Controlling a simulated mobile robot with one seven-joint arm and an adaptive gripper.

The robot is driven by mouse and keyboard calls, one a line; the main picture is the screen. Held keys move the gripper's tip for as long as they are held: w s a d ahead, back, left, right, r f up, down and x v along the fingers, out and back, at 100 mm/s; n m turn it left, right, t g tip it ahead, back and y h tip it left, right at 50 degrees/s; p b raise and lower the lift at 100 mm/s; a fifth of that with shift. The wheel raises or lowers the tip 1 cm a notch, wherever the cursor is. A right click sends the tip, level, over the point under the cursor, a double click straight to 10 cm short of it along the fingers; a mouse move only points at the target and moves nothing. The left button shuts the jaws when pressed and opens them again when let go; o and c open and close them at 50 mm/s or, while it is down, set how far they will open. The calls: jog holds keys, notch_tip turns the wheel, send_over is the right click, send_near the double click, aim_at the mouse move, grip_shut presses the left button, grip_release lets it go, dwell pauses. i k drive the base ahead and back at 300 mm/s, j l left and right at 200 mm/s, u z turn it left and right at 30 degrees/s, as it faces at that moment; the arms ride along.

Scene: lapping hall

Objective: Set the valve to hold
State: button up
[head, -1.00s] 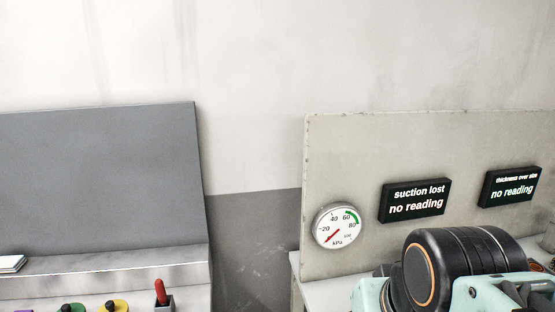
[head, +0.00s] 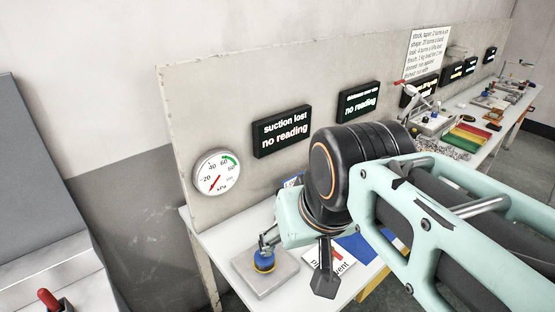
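A white card (head: 318,257) lies on the bench in the head view, partly covered by my arm. Its lettering is cut off, but "vent" can be read. A red piece (head: 336,256), probably the valve's handle, shows on it. I cannot tell its setting. A dark grey part, apparently the tip of my gripper (head: 325,284), hangs in front of the card. My arm hides the rest of the gripper, so its opening cannot be seen. A round gauge (head: 217,172) on the back panel has its red needle toward the low end.
A grey block (head: 266,278) carrying a blue and yellow round piece (head: 264,259) stands left of the card. Black displays (head: 283,131) (head: 359,101) read "no reading"; one says "suction lost". Coloured strips (head: 467,137) and small items lie along the bench. A red-handled switch (head: 47,298) stands lower left.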

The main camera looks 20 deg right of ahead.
aim_at(338, 256)
jog(key=z, duration=0.75)
jog(key=k, duration=0.3)
jog(key=i+l+u, duration=0.2)
jog(key=l+u, duration=0.15)
jog(key=l, duration=0.15)
jog(key=i+l+u, duration=0.2)
jog(key=k+l, duration=0.1)
jog(key=k, duration=0.2)
jog(key=i+l+u, duration=0.5)
jog(key=l, duration=0.3)
